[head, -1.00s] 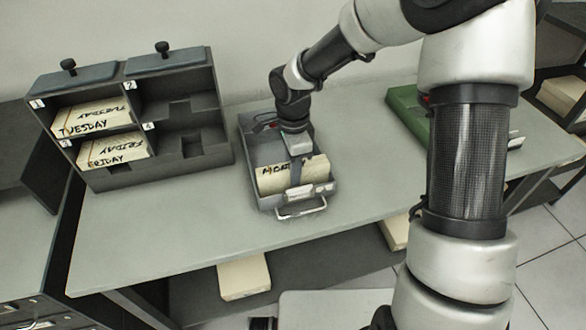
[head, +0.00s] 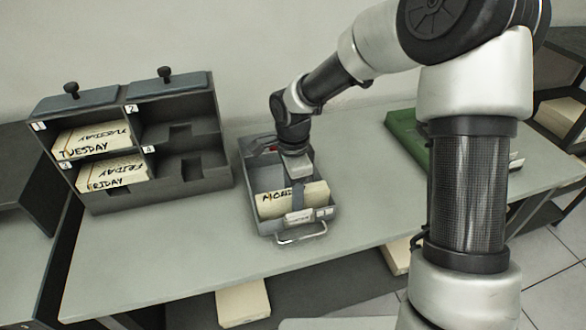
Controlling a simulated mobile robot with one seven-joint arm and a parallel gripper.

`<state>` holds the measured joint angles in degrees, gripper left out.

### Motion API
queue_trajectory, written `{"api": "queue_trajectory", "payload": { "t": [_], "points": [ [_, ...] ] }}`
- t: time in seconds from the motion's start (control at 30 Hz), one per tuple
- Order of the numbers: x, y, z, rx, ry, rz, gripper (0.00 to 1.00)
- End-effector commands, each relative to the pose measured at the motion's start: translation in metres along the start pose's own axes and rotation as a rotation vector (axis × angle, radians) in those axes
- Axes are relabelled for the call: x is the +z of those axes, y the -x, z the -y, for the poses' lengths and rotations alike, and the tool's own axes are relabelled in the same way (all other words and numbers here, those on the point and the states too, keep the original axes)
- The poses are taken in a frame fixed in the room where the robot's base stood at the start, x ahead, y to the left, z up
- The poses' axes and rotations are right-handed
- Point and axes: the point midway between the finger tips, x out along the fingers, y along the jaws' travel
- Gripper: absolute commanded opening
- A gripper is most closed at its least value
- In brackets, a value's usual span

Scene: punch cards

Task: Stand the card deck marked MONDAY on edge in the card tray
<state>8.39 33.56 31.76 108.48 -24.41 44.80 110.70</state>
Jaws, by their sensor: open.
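The card deck marked MONDAY (head: 275,204) stands on edge inside the grey card tray (head: 322,226), near its front end. My gripper (head: 297,196) points down over the tray and is open. I cannot tell whether the fingers touch the cards.
A dark rack (head: 190,190) with numbered compartments stands left of the tray, holding the TUESDAY deck (head: 85,144) and FRIDAY deck (head: 112,176). A green object (head: 407,135) lies at the right, partly behind my arm. The tabletop (head: 160,250) in front is clear.

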Motion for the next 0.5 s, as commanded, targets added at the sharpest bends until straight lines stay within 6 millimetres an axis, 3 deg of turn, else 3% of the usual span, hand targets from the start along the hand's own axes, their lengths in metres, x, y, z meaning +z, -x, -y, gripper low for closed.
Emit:
{"api": "queue_trajectory", "payload": {
  "t": [0.5],
  "points": [
    [0.000, 0.121, 0.001, -0.007, -0.001, -0.002, 0.45]
  ]
}}
